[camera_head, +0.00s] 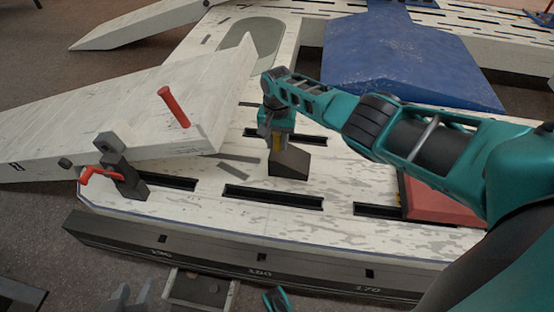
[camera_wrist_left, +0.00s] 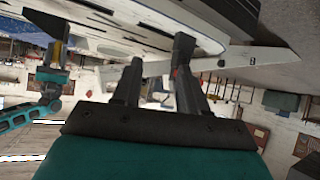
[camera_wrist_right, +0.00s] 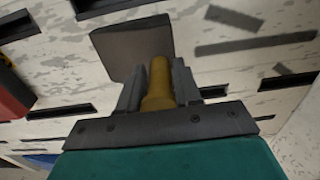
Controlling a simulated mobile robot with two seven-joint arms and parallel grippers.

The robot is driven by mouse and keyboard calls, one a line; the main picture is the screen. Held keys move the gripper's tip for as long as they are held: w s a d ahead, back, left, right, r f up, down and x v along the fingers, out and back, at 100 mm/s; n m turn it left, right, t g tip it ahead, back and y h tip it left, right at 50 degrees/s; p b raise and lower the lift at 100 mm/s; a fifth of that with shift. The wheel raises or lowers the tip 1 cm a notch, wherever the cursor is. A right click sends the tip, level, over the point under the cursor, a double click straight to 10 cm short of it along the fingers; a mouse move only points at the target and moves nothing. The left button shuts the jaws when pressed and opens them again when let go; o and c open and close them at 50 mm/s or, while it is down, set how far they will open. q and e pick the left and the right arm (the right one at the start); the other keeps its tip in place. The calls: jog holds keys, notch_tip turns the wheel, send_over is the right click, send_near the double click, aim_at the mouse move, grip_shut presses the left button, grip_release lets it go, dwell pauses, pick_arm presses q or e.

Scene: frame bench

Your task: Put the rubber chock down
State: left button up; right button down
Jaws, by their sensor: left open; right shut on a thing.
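The rubber chock (camera_head: 289,163) is a dark wedge with a yellow handle, at the middle of the pale slotted bench deck (camera_head: 330,190). My right gripper (camera_head: 277,139) is shut on the yellow handle from above. In the right wrist view the handle (camera_wrist_right: 159,82) sits between the fingers and the dark chock body (camera_wrist_right: 131,46) lies beyond them. I cannot tell whether its underside touches the deck. My left gripper (camera_head: 131,294) is open and empty, low in front of the bench. Its spread fingers show in the left wrist view (camera_wrist_left: 155,78).
A white ramp (camera_head: 120,125) with a red handle (camera_head: 173,107) lies at left, beside a clamp with a red lever (camera_head: 100,174). A blue panel (camera_head: 400,62) is behind, a red block (camera_head: 435,203) at right. An open drawer (camera_head: 201,290) juts out in front. Deck around the chock is clear.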

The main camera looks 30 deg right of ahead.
aim_at(277, 152)
jog(key=shift+w+f, duration=0.1)
jog(key=shift+f, duration=0.3)
jog(key=shift+f+b, duration=0.3)
notch_tip(277, 152, down, 3)
jog(key=b, duration=0.2)
jog(key=shift+f+b, duration=0.15)
jog(key=shift+b, duration=0.15)
jog(key=shift+f, duration=0.2)
jog(key=shift+r, duration=0.1)
pick_arm(q)
jog(key=shift+w+d+f+h, duration=0.15)
jog(key=shift+w+d+h, duration=0.15)
jog(key=shift+w+d, duration=0.3)
pick_arm(e)
jog(key=c, duration=0.8)
grip_release()
jog(key=shift+f, duration=0.2)
pick_arm(q)
jog(key=shift+f, duration=0.1)
jog(key=shift+s+f, duration=0.1)
